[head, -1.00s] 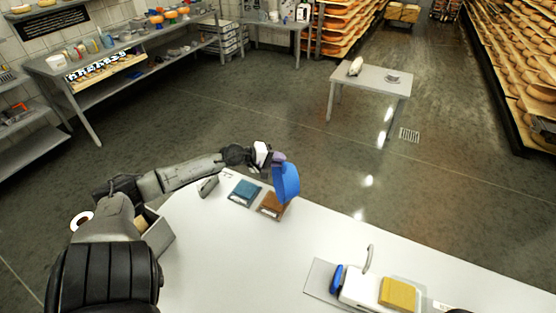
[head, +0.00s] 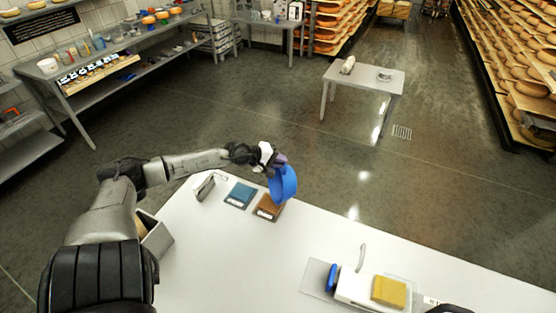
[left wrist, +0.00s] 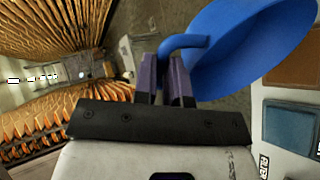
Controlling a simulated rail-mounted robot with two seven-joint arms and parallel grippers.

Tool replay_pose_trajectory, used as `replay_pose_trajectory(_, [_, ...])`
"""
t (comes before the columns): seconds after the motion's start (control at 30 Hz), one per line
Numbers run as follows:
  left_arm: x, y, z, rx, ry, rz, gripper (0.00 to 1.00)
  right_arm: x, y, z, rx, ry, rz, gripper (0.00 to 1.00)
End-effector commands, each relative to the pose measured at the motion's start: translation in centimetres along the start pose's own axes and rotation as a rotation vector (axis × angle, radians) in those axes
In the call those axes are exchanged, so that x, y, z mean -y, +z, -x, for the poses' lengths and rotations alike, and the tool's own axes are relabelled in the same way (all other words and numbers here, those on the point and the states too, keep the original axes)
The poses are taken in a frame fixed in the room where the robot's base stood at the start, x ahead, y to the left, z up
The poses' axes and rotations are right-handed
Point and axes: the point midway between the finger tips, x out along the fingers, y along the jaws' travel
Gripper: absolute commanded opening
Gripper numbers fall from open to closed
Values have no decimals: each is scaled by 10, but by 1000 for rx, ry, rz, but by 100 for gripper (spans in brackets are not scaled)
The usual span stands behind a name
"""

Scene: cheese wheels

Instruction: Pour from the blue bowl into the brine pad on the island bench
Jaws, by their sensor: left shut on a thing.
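My left gripper (head: 281,161) is shut on the blue bowl (head: 287,187) and holds it over the far edge of the white bench (head: 220,260). The bowl is steeply tilted, beside and partly over the brown pad (head: 266,208). A teal pad (head: 241,194) lies to the left of the brown one. Both pads have small labels, too small to read, so I cannot tell which is for brine. In the left wrist view the purple fingers (left wrist: 167,80) grip the bowl's handle. The bowl's contents cannot be made out.
A slicer-like device with a yellow block (head: 389,291) stands at the bench's right. A small grey stand (head: 204,187) and an open box (head: 157,240) are at the left. A small grey table (head: 362,78) stands beyond on the floor. The bench's middle is clear.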

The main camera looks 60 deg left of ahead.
Motion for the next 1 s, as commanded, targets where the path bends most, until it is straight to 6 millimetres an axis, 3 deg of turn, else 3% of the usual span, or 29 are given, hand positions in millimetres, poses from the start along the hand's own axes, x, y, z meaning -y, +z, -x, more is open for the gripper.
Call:
replay_pose_trajectory(0.33, [-16, -1, -14, -4, -101, -9, 0, -1, -4, 12, 1, 0, 0, 85])
replay_pose_trajectory(0.5, [-17, 2, -28, 2, -165, -7, 0, 1, 1, -3, 0, -2, -3, 85])
replay_pose_trajectory(1.0, [-19, 1, -32, -2, -201, -2, 0, 3, 2, -8, -2, -7, -9, 85])
